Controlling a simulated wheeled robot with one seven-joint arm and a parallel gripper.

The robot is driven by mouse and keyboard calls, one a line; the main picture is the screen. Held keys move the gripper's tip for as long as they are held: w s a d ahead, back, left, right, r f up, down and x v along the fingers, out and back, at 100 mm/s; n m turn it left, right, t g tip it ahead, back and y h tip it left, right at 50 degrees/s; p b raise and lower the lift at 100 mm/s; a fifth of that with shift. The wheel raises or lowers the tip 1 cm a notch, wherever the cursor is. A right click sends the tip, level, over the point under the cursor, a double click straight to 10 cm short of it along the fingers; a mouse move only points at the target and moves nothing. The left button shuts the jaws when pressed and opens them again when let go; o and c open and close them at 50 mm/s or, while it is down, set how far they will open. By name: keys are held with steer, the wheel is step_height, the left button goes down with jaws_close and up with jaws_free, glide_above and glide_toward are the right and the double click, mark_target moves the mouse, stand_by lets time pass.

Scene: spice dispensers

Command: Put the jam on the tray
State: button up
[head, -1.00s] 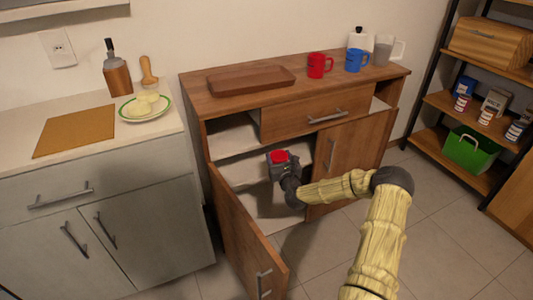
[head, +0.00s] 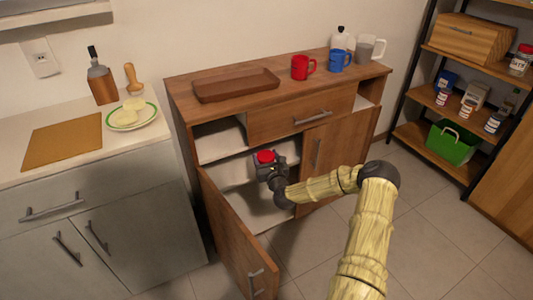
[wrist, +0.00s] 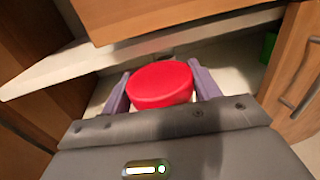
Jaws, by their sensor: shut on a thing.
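The jam, seen as a red round lid (head: 265,156), is held in my gripper (head: 266,163) in front of the open cabinet. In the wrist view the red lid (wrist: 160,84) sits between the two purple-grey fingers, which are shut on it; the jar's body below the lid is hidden. The brown wooden tray (head: 236,97) lies empty on the cabinet top, above and left of my gripper.
The cabinet's left door (head: 232,232) stands open toward me, and the drawer (head: 300,117) juts above my gripper. A red mug (head: 302,68), blue mug (head: 339,61) and grey pitcher (head: 369,49) stand right of the tray. A shelf unit stands at right.

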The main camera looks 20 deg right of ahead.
steer(key=s+a+r+p, duration=0.4)
steer(key=s+r+p, duration=0.2)
steer(key=r+p, duration=0.7)
steer(key=s+a+r+p, duration=0.5)
steer(key=r+p, duration=0.7)
steer(key=p, duration=0.5)
steer(key=s+a+r+y+p, duration=0.1)
steer(key=s+a+r+p, duration=0.3)
steer(key=r+p, duration=0.9)
steer(key=s+p, duration=0.3)
steer(key=shift+a+r+n, duration=0.15)
steer(key=shift+r+n, duration=0.15)
steer(key=shift+r, duration=0.05)
